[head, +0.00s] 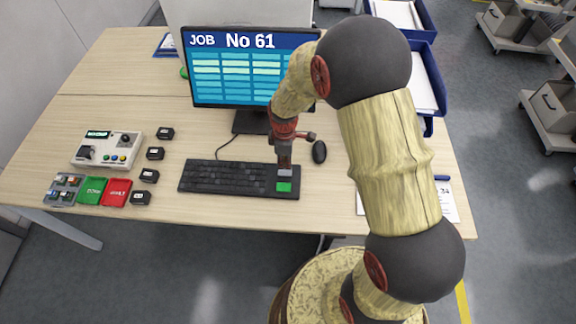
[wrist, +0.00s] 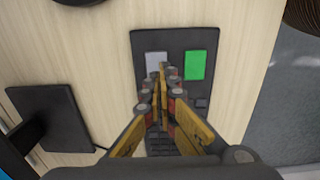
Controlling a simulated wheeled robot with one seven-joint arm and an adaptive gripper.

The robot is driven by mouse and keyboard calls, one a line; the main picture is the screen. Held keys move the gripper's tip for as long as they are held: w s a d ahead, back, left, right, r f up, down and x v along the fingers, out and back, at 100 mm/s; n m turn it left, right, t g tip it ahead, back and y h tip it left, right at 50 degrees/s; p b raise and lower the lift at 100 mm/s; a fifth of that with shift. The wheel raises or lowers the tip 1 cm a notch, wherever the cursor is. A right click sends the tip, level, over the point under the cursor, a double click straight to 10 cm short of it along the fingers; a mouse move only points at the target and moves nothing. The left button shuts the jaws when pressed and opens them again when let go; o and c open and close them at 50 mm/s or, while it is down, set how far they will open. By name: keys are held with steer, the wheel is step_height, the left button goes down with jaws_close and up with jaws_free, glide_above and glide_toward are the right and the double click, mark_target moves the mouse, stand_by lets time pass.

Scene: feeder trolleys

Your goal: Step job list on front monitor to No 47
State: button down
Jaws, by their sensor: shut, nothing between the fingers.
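The front monitor (head: 250,70) reads "JOB No 61" above a table of blue and pale rows. The black keyboard (head: 225,178) lies in front of it. At its right end are a green key (head: 284,187) and a light grey key (head: 285,173) just behind it. In the wrist view the grey key (wrist: 156,60) and green key (wrist: 195,65) sit side by side. My gripper (wrist: 165,72) is shut and empty, pointing down with its tips at the grey key's edge, on the side towards the green key. I cannot tell whether the tips touch it.
A black mouse (head: 319,152) lies right of the keyboard. A control box (head: 107,149), small black blocks (head: 155,153), and green (head: 90,190) and red (head: 116,192) pieces stand at the left. Blue paper trays (head: 428,85) stand at the right.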

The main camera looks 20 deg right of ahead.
mark_target(285, 173)
step_height(285, 173, up, 9)
steer(key=p, duration=0.1)
steer(key=shift+p, duration=0.4)
steer(key=shift+w+r, duration=0.15)
steer(key=shift+r, duration=0.05)
stand_by(1.2)
steer(key=r+p, duration=0.1)
steer(key=p, duration=1)
step_height(285, 173, down, 14)
steer(key=shift+b, duration=0.35)
stand_by(0.4)
